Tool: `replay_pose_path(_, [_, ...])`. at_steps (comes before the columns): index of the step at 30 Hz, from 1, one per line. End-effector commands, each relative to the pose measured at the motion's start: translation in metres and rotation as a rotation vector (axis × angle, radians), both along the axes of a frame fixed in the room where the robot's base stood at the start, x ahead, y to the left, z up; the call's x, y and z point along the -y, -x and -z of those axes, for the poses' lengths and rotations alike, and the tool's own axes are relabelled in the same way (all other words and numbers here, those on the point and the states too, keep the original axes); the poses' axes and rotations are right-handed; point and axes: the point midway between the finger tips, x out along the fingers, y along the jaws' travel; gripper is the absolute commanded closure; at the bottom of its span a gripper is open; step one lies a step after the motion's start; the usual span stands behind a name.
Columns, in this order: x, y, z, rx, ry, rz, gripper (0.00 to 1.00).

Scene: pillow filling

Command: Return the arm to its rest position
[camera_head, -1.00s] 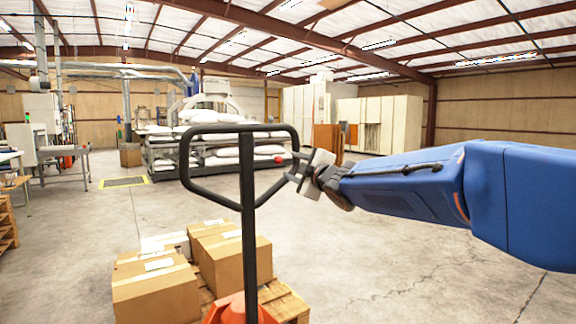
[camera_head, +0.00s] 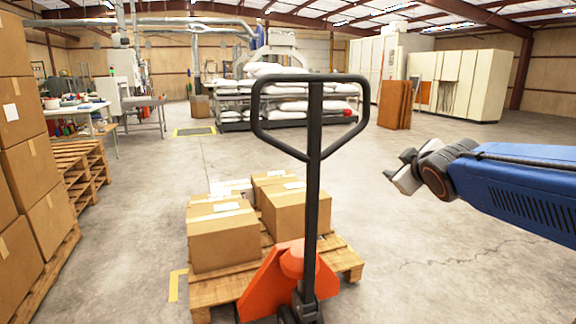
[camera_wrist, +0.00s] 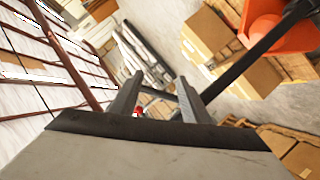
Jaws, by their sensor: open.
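My blue arm (camera_head: 525,190) reaches in from the right edge of the head view. My gripper (camera_head: 398,172) is at its end, to the right of the pallet jack handle and apart from it. In the wrist view my gripper (camera_wrist: 160,98) shows two separated dark fingers with nothing held between them. The black pallet jack handle (camera_head: 313,150) stands upright in the middle of the head view. Its orange base (camera_head: 275,285) is at the loaded pallet.
Cardboard boxes (camera_head: 222,236) sit on a wooden pallet (camera_head: 215,291). Stacked boxes (camera_head: 25,150) stand at the left edge. White pillows (camera_head: 300,90) lie on a rack behind. A table (camera_head: 75,108) is at the left. The floor on the right is clear.

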Motion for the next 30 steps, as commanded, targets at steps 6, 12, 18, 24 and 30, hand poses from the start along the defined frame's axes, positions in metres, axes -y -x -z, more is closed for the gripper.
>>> replay_pose_path(6, [0.013,0.102,0.088,-0.260,-0.240,0.191,0.57])
replay_pose_path(12, [0.003,0.197,0.164,-0.497,-0.433,0.334,0.57])
replay_pose_path(18, [-0.015,0.274,0.217,-0.689,-0.566,0.429,0.57])
replay_pose_path(24, [-0.024,0.306,0.236,-0.772,-0.618,0.465,0.57])
replay_pose_path(30, [-0.024,0.307,0.236,-0.774,-0.619,0.466,0.57])
